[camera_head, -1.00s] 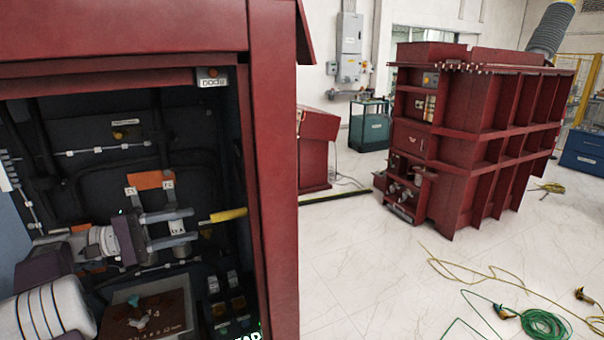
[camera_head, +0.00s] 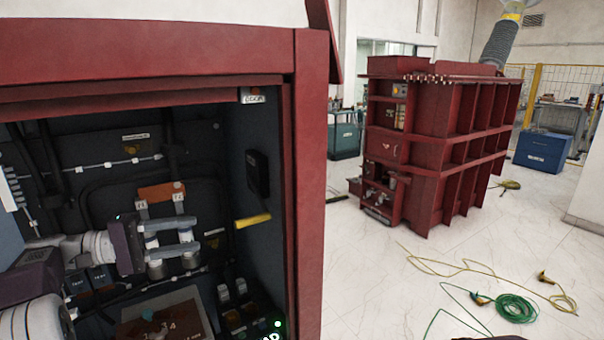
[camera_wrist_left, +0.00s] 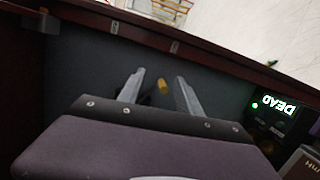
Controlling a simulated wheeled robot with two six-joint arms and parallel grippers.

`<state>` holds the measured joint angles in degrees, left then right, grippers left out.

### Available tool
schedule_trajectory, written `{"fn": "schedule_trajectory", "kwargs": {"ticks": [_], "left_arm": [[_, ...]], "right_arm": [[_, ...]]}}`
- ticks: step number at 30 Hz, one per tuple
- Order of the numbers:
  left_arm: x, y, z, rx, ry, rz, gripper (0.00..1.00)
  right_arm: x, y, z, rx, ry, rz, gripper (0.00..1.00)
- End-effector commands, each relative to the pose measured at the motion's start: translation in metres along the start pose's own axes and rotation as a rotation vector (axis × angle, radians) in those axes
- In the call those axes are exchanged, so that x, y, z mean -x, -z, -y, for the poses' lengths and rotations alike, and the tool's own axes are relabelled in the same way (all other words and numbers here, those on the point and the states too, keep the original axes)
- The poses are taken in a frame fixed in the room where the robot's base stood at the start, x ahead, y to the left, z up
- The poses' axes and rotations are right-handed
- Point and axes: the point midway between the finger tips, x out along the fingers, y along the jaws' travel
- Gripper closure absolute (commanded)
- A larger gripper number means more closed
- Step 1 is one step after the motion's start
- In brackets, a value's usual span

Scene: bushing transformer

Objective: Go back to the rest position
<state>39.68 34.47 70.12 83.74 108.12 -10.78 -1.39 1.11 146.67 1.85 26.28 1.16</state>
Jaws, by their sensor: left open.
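My left gripper (camera_head: 196,234) is inside the open red cabinet (camera_head: 310,190), its two grey fingers pointing right. It is open and empty. A yellow handle or rod (camera_head: 253,221) sticks out from the cabinet's right inner wall, to the right of the fingertips and apart from them. In the left wrist view the fingers (camera_wrist_left: 160,75) are spread, with the yellow piece (camera_wrist_left: 163,87) showing between them against the dark wall. My right gripper does not show.
The cabinet's frame and side walls stand close around my left arm. A lit "DEAD" display (camera_wrist_left: 280,103) with a green light sits low at the right. Outside, a large red transformer (camera_head: 440,150) and a green cable (camera_head: 515,307) are on the pale floor, which is otherwise mostly open.

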Motion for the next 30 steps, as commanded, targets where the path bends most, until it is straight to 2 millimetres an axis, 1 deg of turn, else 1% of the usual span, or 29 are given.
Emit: {"fn": "schedule_trajectory", "kwargs": {"ticks": [1, 4, 5, 6, 8, 9, 11, 12, 13, 14, 15, 16, 17, 18, 20, 21, 22, 24, 27, 30], "left_arm": [[-0.017, -0.010, -0.007, 0.001, 0.012, 0.039, 0.59], [-0.052, -0.035, -0.008, 0.027, 0.059, 0.119, 0.59], [-0.063, -0.043, -0.006, 0.037, 0.080, 0.142, 0.59], [-0.079, -0.055, -0.001, 0.056, 0.117, 0.170, 0.59], [-0.103, -0.075, 0.012, 0.092, 0.195, 0.208, 0.59], [-0.118, -0.092, 0.025, 0.119, 0.264, 0.231, 0.59], [-0.138, -0.121, 0.054, 0.154, 0.400, 0.259, 0.59], [-0.145, -0.143, 0.080, 0.170, 0.514, 0.272, 0.59], [-0.146, -0.160, 0.102, 0.175, 0.608, 0.279, 0.59], [-0.143, -0.176, 0.125, 0.172, 0.707, 0.283, 0.59], [-0.132, -0.196, 0.157, 0.153, 0.842, 0.286, 0.59], [-0.121, -0.208, 0.180, 0.127, 0.942, 0.285, 0.59], [-0.106, -0.219, 0.202, 0.093, 1.039, 0.283, 0.59], [-0.083, -0.228, 0.228, 0.033, 1.159, 0.278, 0.59], [-0.047, -0.233, 0.262, -0.072, 1.313, 0.263, 0.59], [-0.025, -0.230, 0.280, -0.141, 1.393, 0.246, 0.59], [-0.011, -0.226, 0.291, -0.191, 1.440, 0.234, 0.59], [0.007, -0.214, 0.305, -0.294, 1.502, 0.211, 0.59], [0.007, -0.190, 0.305, -0.402, 1.515, 0.151, 0.59], [0.004, -0.182, 0.303, -0.418, 1.507, 0.116, 0.59]], "right_arm": [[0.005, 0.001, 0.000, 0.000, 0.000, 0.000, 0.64], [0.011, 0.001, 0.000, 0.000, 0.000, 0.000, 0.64], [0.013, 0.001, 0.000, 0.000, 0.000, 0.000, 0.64], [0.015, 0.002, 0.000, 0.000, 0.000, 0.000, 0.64], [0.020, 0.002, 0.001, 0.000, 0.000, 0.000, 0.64], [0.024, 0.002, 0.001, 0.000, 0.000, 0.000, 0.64], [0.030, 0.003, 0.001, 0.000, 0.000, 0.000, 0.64], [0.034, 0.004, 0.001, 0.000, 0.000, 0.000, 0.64], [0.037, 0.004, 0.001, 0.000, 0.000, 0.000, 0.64], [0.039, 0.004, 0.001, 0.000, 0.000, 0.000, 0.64], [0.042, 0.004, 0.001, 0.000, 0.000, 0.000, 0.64], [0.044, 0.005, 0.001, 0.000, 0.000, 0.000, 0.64], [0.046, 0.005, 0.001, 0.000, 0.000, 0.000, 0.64], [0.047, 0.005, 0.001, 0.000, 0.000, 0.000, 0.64], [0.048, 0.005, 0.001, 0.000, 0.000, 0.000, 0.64], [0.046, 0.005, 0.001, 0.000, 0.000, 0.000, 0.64], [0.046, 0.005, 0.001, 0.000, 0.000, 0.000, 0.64], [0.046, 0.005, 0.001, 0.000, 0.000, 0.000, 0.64], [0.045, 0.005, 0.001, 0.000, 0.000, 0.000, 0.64], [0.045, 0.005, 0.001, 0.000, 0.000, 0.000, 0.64]]}}
